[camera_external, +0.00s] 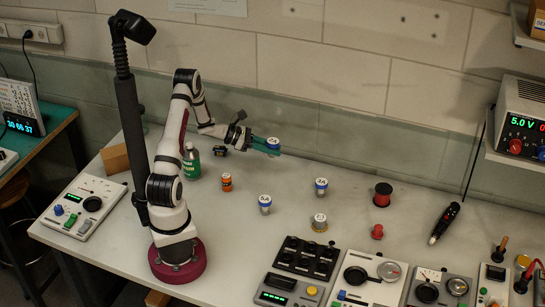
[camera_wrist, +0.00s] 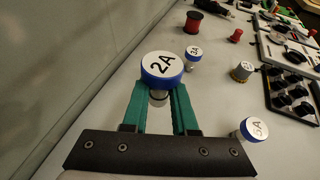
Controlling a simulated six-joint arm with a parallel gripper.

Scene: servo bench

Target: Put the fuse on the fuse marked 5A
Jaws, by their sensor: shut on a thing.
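My gripper (camera_external: 268,147) is shut on a fuse (camera_wrist: 162,68) with a white cap marked 2A and a blue band. Its green fingers (camera_wrist: 160,108) grip the fuse's metal body below the cap. In the external view, this fuse (camera_external: 273,143) is near the bench's back edge and appears raised. Three other fuses stand upright. A blue-banded one (camera_wrist: 252,129) is at lower right in the wrist view, its label possibly 5A or 3A. Another blue-banded one (camera_wrist: 193,56) is farther off, apparently 3A. A yellow-banded one (camera_wrist: 241,71) has an unclear label.
A green bottle (camera_external: 191,162) and an orange can (camera_external: 227,183) stand left of the fuses. A dark red spool (camera_external: 382,195) and a smaller red one (camera_external: 377,232) stand to the right. Control boxes (camera_external: 305,259) line the front. Bare bench surrounds the standing fuses.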

